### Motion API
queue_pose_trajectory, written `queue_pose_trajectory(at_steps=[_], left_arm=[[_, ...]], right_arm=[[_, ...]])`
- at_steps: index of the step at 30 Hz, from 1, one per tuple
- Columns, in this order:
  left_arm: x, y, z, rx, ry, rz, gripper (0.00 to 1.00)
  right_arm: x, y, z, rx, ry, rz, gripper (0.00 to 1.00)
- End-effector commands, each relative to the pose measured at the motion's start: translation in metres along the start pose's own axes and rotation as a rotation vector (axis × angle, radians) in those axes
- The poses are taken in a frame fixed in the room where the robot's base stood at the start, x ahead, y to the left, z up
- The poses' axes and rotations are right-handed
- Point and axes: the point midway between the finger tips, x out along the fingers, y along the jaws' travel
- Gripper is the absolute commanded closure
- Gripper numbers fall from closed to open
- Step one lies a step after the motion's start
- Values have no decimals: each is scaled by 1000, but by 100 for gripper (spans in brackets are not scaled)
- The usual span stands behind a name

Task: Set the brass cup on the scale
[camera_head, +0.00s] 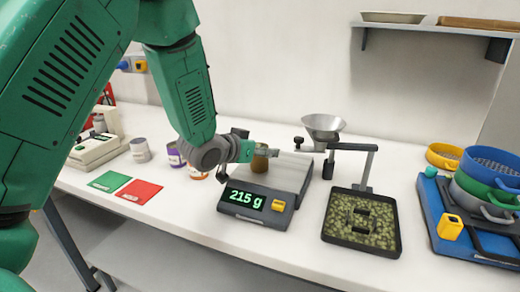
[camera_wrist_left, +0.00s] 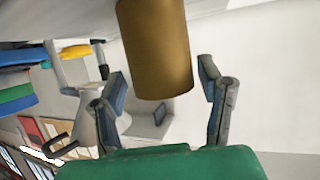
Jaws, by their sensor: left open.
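The brass cup (camera_head: 260,162) stands on the plate of the scale (camera_head: 288,171), toward its left back side, partly hidden by my left gripper. The scale's green display reads 215 g. My left gripper (camera_head: 257,150) reaches in from the left at the cup. In the left wrist view, the cup (camera_wrist_left: 157,50) is upside down in the picture, between the two open fingers of my left gripper (camera_wrist_left: 160,82). Gaps show between the cup and each finger. My right gripper is not in view.
A tray of green pellets (camera_head: 362,218) and a black stand are right of the scale. A metal funnel (camera_head: 323,127) stands behind. Blue, green and yellow sieves (camera_head: 490,167) fill the right end. Jars (camera_head: 140,150) and green and red cards (camera_head: 138,191) lie left.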

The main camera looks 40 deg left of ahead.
Motion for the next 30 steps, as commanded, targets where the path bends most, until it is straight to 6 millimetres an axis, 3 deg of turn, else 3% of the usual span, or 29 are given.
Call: queue_pose_trajectory(at_steps=[5, 18, 24, 30], left_arm=[[-16, -2, -1, -4, 1, -1, 38], [-102, -2, -1, -4, 1, -1, 38], [-118, -1, -1, -1, 0, 0, 38], [-120, -2, 0, -1, 0, 0, 38]], right_arm=[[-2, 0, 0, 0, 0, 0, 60], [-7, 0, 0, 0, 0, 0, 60], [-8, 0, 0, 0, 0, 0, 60], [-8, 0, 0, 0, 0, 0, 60]])
